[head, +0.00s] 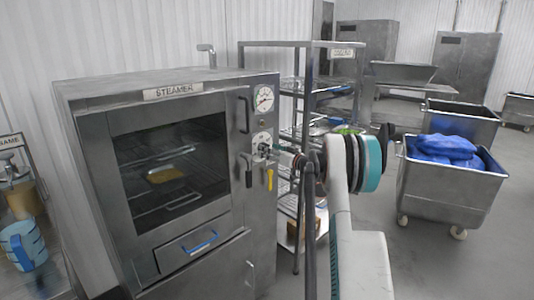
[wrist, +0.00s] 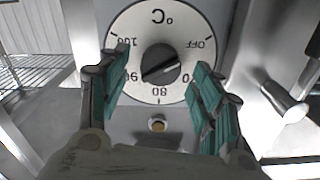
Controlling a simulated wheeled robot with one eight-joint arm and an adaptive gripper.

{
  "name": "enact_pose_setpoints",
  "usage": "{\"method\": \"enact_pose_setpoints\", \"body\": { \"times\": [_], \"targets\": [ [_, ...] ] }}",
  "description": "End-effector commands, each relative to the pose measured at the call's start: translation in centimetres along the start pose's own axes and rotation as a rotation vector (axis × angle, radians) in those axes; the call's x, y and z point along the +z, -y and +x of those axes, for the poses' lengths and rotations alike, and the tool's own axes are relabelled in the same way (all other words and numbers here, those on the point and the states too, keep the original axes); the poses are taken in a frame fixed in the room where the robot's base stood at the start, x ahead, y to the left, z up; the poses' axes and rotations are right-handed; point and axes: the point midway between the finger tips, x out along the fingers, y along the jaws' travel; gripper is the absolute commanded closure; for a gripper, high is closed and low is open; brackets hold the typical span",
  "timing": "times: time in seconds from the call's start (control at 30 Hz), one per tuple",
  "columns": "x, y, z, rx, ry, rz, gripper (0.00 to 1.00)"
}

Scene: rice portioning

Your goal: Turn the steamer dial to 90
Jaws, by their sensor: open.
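The steamer (head: 92,120) stands at left in the head view, its door shut. Its temperature dial (head: 261,142) is on the right front panel, below a round gauge. In the wrist view the white dial plate (wrist: 125,24) appears upside down, marked OFF, 70, 80, 90 and 100. The dark knob (wrist: 160,64) is at its middle. Its bar slants, with the lower-left end towards 90; I cannot tell for sure which end is the pointer. My gripper (wrist: 160,66) is open, its green-padded fingers either side of the knob, apart from it. It also faces the dial in the head view (head: 276,153).
A round gauge (head: 263,99) is above the dial and a yellow tag (head: 269,180) below. A door handle (head: 245,168) projects close to the dial's left. A shelf rack (head: 288,43) stands behind my arm. A metal cart (head: 450,193) with blue bags is at right.

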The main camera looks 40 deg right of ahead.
Motion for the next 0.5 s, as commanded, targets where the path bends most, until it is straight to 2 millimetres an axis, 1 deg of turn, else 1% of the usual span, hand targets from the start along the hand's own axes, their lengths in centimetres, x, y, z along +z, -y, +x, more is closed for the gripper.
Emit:
{"method": "enact_pose_setpoints", "body": {
  "times": [0.03, 0.1, 0.2, 0.5],
  "targets": [
    [0.1, 0.0, 0.7, -0.001, 0.000, 0.000, 0.41],
    [0.1, 0.0, 1.3, 0.000, 0.000, 0.000, 0.41],
    [0.0, 0.0, 1.8, 0.001, 0.000, 0.000, 0.41],
    [0.0, 0.0, 2.0, 0.001, 0.000, 0.000, 0.41]
  ]
}}
